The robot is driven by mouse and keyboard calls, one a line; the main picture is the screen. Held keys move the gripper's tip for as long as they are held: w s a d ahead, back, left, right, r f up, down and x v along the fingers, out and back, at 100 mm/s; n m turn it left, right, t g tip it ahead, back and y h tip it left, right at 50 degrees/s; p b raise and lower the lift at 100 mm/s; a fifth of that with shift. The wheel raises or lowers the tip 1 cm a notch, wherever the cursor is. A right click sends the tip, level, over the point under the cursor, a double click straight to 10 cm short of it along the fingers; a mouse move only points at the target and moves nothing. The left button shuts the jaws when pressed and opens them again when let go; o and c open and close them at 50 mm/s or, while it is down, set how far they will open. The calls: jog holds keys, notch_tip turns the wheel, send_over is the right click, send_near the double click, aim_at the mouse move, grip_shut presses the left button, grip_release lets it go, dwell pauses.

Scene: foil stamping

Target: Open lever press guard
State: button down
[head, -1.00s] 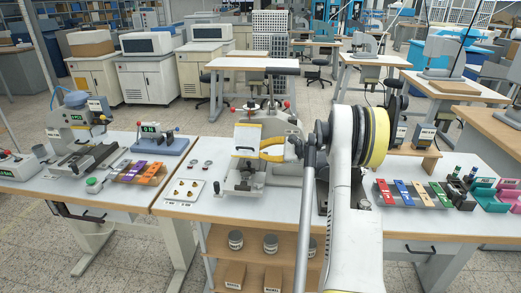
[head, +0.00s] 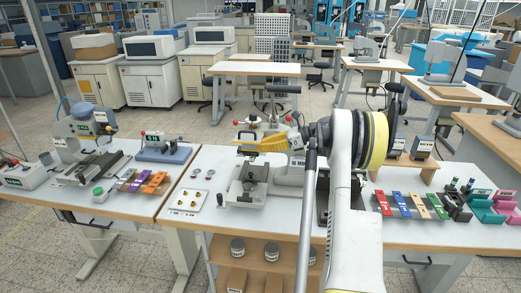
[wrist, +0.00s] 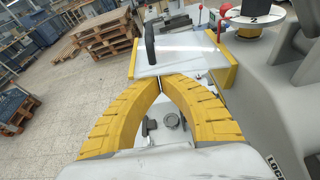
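The lever press (head: 247,190) stands on the middle bench. Its guard, a clear panel with yellow side strips and a black handle, is raised and seen nearly edge-on in the head view. In the wrist view the guard panel (wrist: 180,57) lies just beyond my fingertips, its handle (wrist: 150,40) standing up from it. My gripper (wrist: 160,82) has its yellow fingers brought together, tips at the panel's near edge; I see nothing between them. In the head view my gripper (head: 262,146) overlaps the guard, so exact contact is hidden. The press bed shows below the fingers.
Coloured blocks on a rack (head: 410,213) and pink and green holders (head: 488,210) stand right. A second bench with another press (head: 90,165) is at left.

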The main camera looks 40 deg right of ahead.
jog(key=shift+w+d+r+p, duration=0.1)
jog(key=shift+d+r+p, duration=0.1)
jog(key=shift+r, duration=0.25)
jog(key=shift+w+d+r+p, duration=0.1)
jog(key=shift+r+p, duration=0.05)
jog(key=shift+r, duration=0.25)
